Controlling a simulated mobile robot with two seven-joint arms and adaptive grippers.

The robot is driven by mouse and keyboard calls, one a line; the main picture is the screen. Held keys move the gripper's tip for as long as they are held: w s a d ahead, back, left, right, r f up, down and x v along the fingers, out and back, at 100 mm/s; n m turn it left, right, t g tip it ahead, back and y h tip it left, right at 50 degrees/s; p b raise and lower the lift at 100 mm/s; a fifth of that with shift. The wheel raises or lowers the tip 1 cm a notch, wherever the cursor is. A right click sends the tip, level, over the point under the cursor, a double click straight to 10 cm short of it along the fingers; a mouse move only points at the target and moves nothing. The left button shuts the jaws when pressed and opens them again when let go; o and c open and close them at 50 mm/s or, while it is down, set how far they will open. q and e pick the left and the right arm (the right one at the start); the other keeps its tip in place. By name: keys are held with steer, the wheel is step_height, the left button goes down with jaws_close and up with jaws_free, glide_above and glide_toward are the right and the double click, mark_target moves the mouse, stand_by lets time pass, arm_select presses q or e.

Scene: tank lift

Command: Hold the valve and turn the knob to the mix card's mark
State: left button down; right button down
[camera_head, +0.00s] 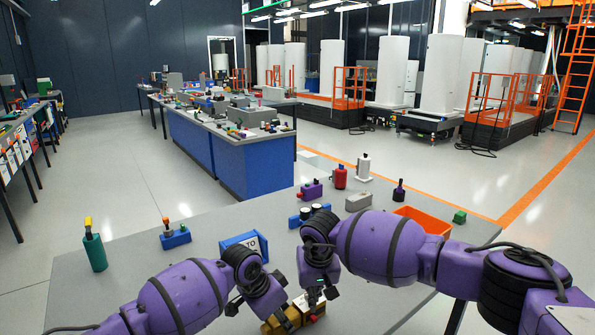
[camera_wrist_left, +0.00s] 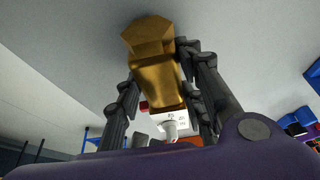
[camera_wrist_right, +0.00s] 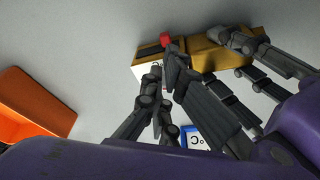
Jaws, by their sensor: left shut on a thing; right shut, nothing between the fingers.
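The brass valve (camera_head: 310,324) is at the bottom of the head view, partly hidden by my grippers. My left gripper (camera_head: 284,314) is shut on it; the left wrist view shows the valve (camera_wrist_left: 158,70) between the fingers. A white marked face (camera_wrist_right: 148,74) and a small red part (camera_wrist_right: 165,39) show on the valve in the right wrist view. A pale round knob (camera_wrist_left: 171,128) stands before white markings in the left wrist view. My right gripper (camera_wrist_right: 165,68) is shut and empty close to the white face; contact cannot be told. A blue-edged lettered card (camera_head: 246,242) stands behind my left gripper.
An orange tray (camera_head: 423,219) and a green block (camera_head: 459,217) lie at the right. A green cylinder (camera_head: 95,252) and a blue block (camera_head: 175,238) stand at the left. A grey block (camera_head: 358,201) and a red canister (camera_head: 340,177) are farther back. The table's left middle is clear.

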steer(key=shift+s+a+f, duration=0.1)
steer(key=shift+a, duration=0.45)
steer(key=shift+a, duration=0.1)
stand_by(0.3)
steer(key=shift+s, duration=0.3)
steer(key=w+v, duration=0.1)
steer(key=v, duration=0.5)
steer(key=shift+w, duration=0.25)
step_height(320, 180, down, 6)
steer(key=d, duration=0.2)
stand_by(0.6)
